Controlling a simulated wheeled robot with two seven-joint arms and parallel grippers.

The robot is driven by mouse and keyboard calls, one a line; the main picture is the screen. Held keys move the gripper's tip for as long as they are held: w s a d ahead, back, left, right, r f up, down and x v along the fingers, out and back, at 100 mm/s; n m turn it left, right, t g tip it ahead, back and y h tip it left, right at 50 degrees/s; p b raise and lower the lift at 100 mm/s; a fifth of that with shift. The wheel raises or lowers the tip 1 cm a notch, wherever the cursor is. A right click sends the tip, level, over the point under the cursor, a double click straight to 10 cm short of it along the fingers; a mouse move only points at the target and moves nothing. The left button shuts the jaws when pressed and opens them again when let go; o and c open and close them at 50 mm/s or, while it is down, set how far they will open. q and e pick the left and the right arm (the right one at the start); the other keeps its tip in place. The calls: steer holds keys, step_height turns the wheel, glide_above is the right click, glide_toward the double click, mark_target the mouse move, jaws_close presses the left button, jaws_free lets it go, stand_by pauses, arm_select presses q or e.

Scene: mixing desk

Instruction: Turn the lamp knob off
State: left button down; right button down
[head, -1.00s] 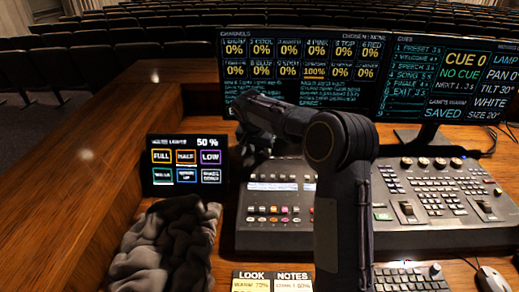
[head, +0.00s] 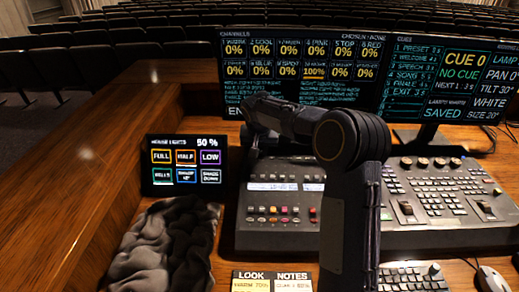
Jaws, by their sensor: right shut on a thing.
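My right arm comes up from the bottom of the head view, bends above the mixing desk and reaches left. Its gripper (head: 249,150) points down at the desk's back left corner, in front of the left monitor's lower left part. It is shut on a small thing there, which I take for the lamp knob. The fingers and the dark surroundings hide the knob, so its turn cannot be seen. No lit lamp shows at that spot. My left gripper is not in view.
The mixing desk (head: 425,238) has faders and keys. Two monitors (head: 232,100) stand behind it. A notes sheet (head: 272,282), keyboard (head: 412,272) and mouse (head: 492,280) are in front.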

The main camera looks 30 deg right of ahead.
steer(key=shift+n+y, duration=0.3)
steer(key=shift+n, duration=0.5)
steer(key=c, duration=1.3)
jaws_free()
steer(key=v, duration=0.7)
steer(key=shift+s+r, duration=0.25)
steer(key=shift+r, duration=0.05)
